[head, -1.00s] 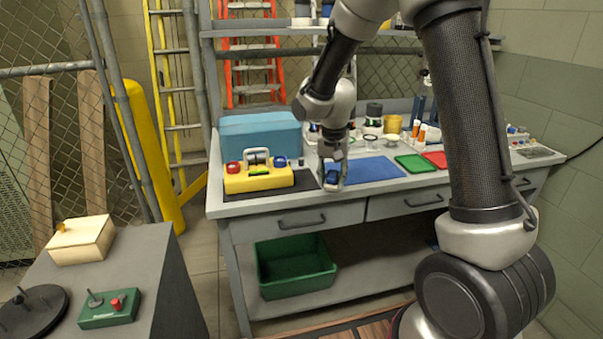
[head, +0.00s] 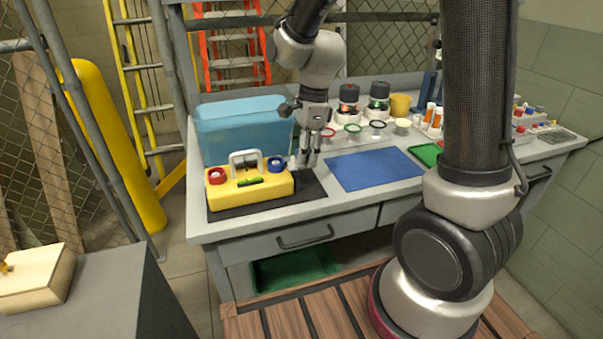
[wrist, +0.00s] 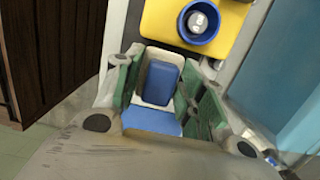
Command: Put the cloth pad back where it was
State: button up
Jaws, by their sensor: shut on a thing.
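My gripper (head: 308,160) is above the dark mat (head: 265,205), just right of the yellow box (head: 250,193). In the wrist view my gripper (wrist: 158,88) has its green-lined fingers closed on either side of a blue and off-white piece, which I take for the cloth pad (wrist: 163,84). Its blue middle and pale rim show; its underside is hidden. In the head view the fingers mostly hide it. The yellow box has a handle, a red ring and a blue ring; the blue ring (wrist: 198,22) is just beyond the fingers in the wrist view.
A blue case (head: 240,125) stands behind the yellow box. A bare blue mat (head: 372,169) lies to the right, then a green tray (head: 427,154). Jars, coloured rings and a yellow cup (head: 400,104) stand at the back. A green bin (head: 295,268) is below the bench.

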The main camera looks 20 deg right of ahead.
aim_at(303, 185)
jog(key=shift+f, duration=3.1)
jog(key=shift+f, duration=0.15)
jog(key=o, duration=0.9)
jog(key=shift+c, duration=0.2)
jog(key=r, duration=0.4)
jog(key=d+r, duration=0.1)
jog(key=r, duration=0.3)
jog(key=d+r, duration=0.1)
jog(key=r, duration=0.3)
jog(key=shift+r, duration=0.2)
jog(key=s+d+r+n+t, duration=0.1)
jog(key=s+d+r+n, duration=0.2)
jog(key=s+n, duration=0.3)
jog(key=s+d+r+n+t+h, duration=0.1)
jog(key=s+d+r+n, duration=0.2)
jog(key=s+d+n, duration=0.2)
jog(key=s+d+r+n+t, duration=0.2)
jog(key=s+d+r+n, duration=0.1)
jog(key=s+d+n, duration=0.2)
jog(key=s+n, duration=0.2)
jog(key=s, duration=0.1)
jog(key=shift+r+h, duration=0.3)
jog(key=shift+h, duration=0.1)
